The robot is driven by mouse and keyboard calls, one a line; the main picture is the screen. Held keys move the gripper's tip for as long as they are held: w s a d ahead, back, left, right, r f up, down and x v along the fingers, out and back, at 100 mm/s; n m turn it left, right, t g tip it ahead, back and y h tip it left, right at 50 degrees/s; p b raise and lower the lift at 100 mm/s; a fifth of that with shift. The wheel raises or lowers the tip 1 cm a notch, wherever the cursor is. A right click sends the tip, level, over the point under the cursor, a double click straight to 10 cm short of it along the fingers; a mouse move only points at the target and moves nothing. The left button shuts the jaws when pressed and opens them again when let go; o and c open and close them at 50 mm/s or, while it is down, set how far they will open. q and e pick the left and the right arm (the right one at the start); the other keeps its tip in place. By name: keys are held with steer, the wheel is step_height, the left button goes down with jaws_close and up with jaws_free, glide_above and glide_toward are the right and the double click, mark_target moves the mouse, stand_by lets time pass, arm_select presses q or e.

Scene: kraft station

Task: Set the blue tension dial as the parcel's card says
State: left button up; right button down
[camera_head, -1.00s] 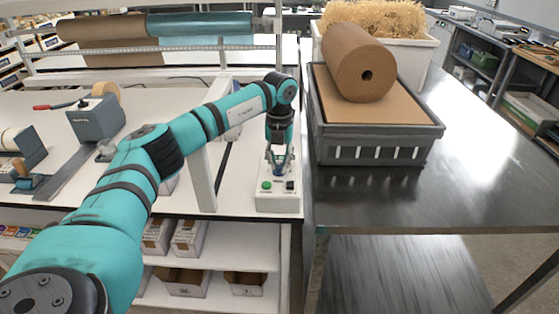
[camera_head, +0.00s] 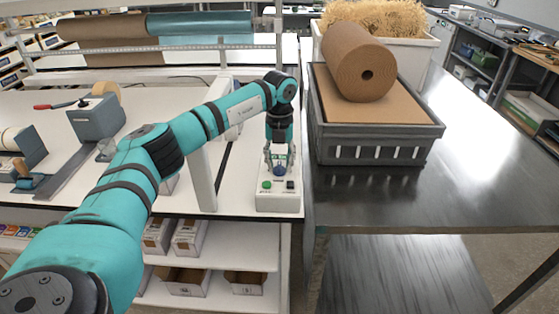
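A white control box (camera_head: 278,202) stands at the right front edge of the white bench. It has a green button (camera_head: 267,185), a black switch (camera_head: 290,185) and the blue tension dial (camera_head: 280,171). My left gripper (camera_head: 279,164) points down over the box, just above the dial. Its fingers look apart, with the dial and a pale, green-marked patch showing between them. Whether a finger touches the dial is too small to tell. The dial's setting cannot be read. No parcel or card can be made out. My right gripper is not in view.
A white post (camera_head: 201,180) stands left of the box. A tape dispenser (camera_head: 97,117) sits further left. Right of the box, a grey crate (camera_head: 375,150) with a brown paper roll (camera_head: 358,65) stands on a dark metal table (camera_head: 465,150), whose right part is clear.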

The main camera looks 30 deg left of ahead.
mark_target(279, 164)
arm_select(q)
step_height(279, 164, up, 12)
stand_by(0.6)
stand_by(0.4)
